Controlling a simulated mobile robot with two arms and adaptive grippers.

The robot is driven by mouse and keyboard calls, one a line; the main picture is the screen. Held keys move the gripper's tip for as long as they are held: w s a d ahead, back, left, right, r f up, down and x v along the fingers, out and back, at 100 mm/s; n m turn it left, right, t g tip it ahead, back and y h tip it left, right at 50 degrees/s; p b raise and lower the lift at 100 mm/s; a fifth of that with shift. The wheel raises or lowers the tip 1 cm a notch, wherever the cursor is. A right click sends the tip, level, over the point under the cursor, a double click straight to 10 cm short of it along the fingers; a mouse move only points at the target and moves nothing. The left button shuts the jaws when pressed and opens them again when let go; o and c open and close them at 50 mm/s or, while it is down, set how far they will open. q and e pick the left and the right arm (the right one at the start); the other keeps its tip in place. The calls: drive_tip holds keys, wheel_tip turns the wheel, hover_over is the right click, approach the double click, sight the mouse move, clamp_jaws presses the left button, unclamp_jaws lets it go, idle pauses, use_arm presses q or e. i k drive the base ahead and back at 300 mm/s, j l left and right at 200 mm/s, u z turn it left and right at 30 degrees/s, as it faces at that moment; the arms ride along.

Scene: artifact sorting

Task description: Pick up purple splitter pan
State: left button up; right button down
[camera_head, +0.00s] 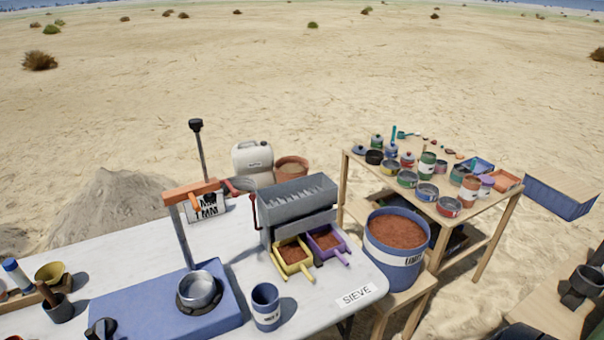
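The purple splitter pan (341,257) sits on the white table under the right part of the grey splitter box (298,205). It holds reddish-brown soil, and its short handle points toward the front right. A yellow pan (305,272) with similar soil sits close on its left, also under the splitter. No gripper is at either pan. I cannot make out either of my grippers in this view.
A blue bucket of soil (397,262) stands right of the white table (150,258). A blue cup (265,307) and a metal bowl on a blue base (215,322) stand front left. A wooden table (482,225) with several tins stands behind right.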

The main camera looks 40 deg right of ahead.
sight(327, 243)
drive_tip(key=z, duration=1.35)
